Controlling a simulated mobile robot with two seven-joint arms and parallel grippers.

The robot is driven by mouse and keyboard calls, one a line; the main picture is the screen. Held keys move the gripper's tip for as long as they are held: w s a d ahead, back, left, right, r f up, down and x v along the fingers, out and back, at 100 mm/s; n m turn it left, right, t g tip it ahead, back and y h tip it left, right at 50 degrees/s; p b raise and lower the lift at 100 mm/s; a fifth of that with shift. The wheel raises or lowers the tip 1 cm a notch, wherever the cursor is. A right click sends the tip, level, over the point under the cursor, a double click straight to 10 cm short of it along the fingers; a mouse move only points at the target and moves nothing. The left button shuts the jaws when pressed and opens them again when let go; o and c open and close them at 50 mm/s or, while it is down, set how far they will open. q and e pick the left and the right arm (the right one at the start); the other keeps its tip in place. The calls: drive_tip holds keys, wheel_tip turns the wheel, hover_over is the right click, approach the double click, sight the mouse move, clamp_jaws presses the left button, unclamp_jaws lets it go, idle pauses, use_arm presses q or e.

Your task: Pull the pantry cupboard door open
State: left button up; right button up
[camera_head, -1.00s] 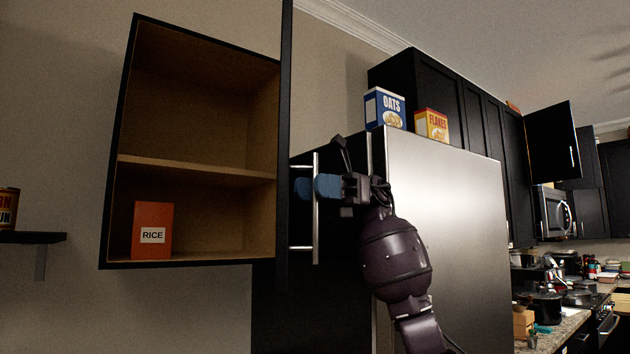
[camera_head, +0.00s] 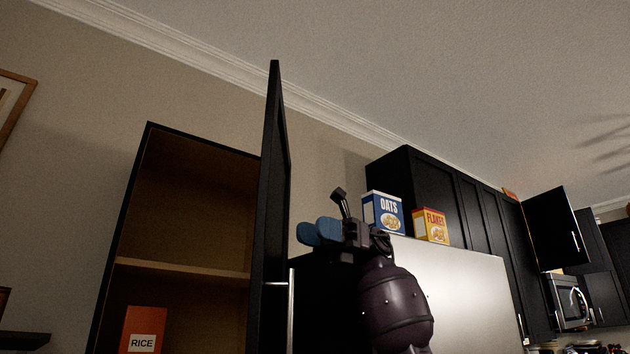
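The black pantry cupboard door (camera_head: 268,220) stands wide open, swung out from the cupboard and seen nearly edge-on. Its metal bar handle (camera_head: 290,315) is on the right side, its lower part cut off by the frame. The open cupboard (camera_head: 190,215) shows brown inside, with one shelf and a red rice box (camera_head: 143,330) below it. My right gripper (camera_head: 321,232) is to the right of the door, above the handle in the picture and apart from it. Its two blue fingertips look separated and empty. My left gripper is out of view.
A fridge (camera_head: 460,285) stands right of my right arm. An oats box (camera_head: 383,213) and a flakes box (camera_head: 431,227) sit on top of it. Black upper cabinets (camera_head: 440,190) line the wall behind. A dark wall shelf (camera_head: 25,340) is at lower left.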

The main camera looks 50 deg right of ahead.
wheel_tip(320, 180, up, 8)
drive_tip(key=w+p, duration=0.1)
drive_tip(key=p, duration=0.1)
drive_tip(key=shift+d, duration=0.2)
drive_tip(key=shift+w, duration=0.1)
